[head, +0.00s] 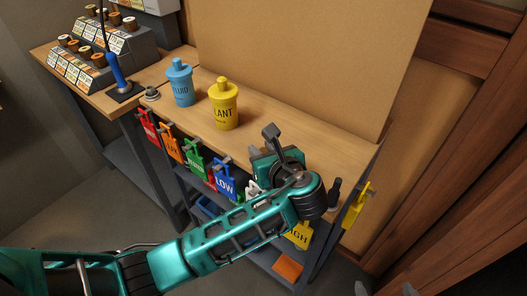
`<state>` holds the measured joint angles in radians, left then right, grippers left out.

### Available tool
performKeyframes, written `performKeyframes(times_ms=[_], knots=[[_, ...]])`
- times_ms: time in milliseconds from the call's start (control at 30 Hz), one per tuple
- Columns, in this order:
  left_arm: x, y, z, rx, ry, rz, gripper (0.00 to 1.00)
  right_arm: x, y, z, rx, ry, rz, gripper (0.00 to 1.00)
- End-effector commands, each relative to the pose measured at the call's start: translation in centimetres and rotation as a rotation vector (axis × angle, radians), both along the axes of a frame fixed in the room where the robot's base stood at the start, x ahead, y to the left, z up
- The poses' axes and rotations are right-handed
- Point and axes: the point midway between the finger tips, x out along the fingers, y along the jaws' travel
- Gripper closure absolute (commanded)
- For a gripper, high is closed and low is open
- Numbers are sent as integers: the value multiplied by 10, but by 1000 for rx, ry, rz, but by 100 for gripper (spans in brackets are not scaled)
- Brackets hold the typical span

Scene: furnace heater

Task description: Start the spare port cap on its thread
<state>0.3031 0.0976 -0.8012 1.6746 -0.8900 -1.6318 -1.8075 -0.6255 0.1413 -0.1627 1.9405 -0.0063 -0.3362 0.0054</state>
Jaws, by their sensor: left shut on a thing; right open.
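My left arm comes in from the lower left and ends at the bench's front right. My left gripper (272,134) is there, over the benchtop. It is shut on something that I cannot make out. A dark grey piece stands up at its tip, and my wrist hides much of this spot. I cannot pick out the spare port cap or its thread for sure. A small grey round fitting (152,93) sits at the bench's left end. My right gripper (386,289) shows only as grey tips at the bottom edge, apart and empty.
A blue FLUID bottle (181,84) and a yellow bottle (223,105) stand on the wooden bench (320,135). Coloured tags (196,159) hang along its front edge. A brown panel (300,60) rises behind. A blue-handled tool (117,74) stands left.

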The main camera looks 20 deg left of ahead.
Motion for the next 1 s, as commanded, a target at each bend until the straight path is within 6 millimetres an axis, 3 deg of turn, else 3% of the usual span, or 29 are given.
performKeyframes(times_ms=[267,700,1000], knots=[[1,-1,37,-5,-8,-1,99,0,0,0,-2,1,1,0],[1,-1,158,-4,-8,-2,99,0,0,0,-2,1,1,0],[0,0,195,-2,-3,-1,99,0,0,0,-2,1,1,0]])
